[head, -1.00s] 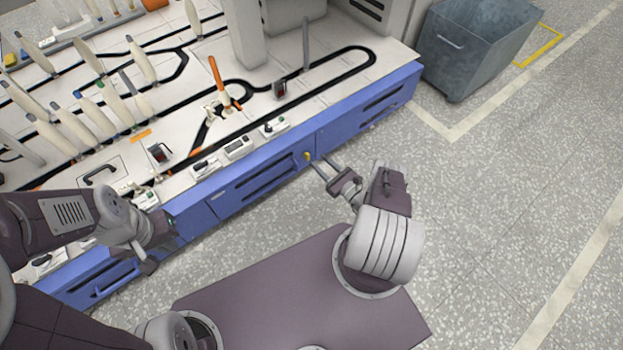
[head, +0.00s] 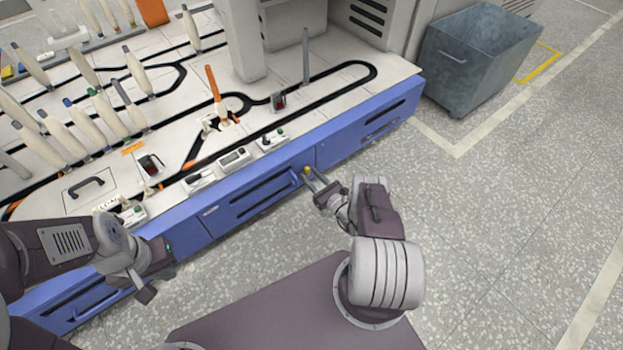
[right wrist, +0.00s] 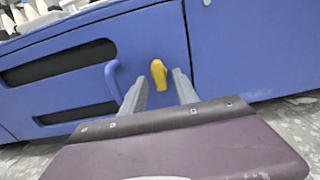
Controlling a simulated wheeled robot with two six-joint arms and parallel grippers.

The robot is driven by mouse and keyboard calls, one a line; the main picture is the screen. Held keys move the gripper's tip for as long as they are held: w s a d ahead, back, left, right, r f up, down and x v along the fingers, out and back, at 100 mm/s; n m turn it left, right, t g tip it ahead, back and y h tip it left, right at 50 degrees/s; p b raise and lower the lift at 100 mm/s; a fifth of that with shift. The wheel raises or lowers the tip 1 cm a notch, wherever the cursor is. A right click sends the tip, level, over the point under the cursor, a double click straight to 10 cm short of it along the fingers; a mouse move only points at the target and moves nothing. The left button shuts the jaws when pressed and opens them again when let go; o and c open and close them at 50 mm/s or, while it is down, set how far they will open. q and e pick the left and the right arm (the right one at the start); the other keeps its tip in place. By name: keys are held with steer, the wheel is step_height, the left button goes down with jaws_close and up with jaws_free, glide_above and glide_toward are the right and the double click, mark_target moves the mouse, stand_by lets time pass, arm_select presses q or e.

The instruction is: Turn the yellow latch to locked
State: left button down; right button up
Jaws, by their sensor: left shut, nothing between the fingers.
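The yellow latch (head: 307,170) is on the blue front of the bench, near a door edge. In the right wrist view the latch (right wrist: 158,73) stands nearly upright, slightly tilted, with its narrower end up. My right gripper (head: 313,180) is open in front of it. In the right wrist view the two grey fingers (right wrist: 158,91) are spread, one on each side of the latch's lower part; I cannot tell whether they touch it. My left gripper (head: 158,270) is shut and empty in front of the bench at the left.
A blue door handle (right wrist: 113,80) is just left of the latch. The bench top (head: 330,92) holds bobbins, tracks and small switch boxes. A grey bin (head: 478,60) stands at the right; the floor there is free.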

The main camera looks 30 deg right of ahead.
steer(key=shift+c, duration=0.3)
jaws_close()
steer(key=m+b, duration=0.1)
steer(key=m, duration=0.3)
steer(key=shift+a, duration=0.1)
steer(key=m+b, duration=0.1)
steer(key=m, duration=0.4)
steer(key=shift+a, duration=0.1)
steer(key=m, duration=0.5)
steer(key=shift+r+b, duration=0.1)
steer(key=shift+b, duration=0.3)
steer(key=shift+a+r+m+b, duration=0.15)
steer(key=shift+m+b, duration=0.15)
steer(key=shift+m, duration=1.7)
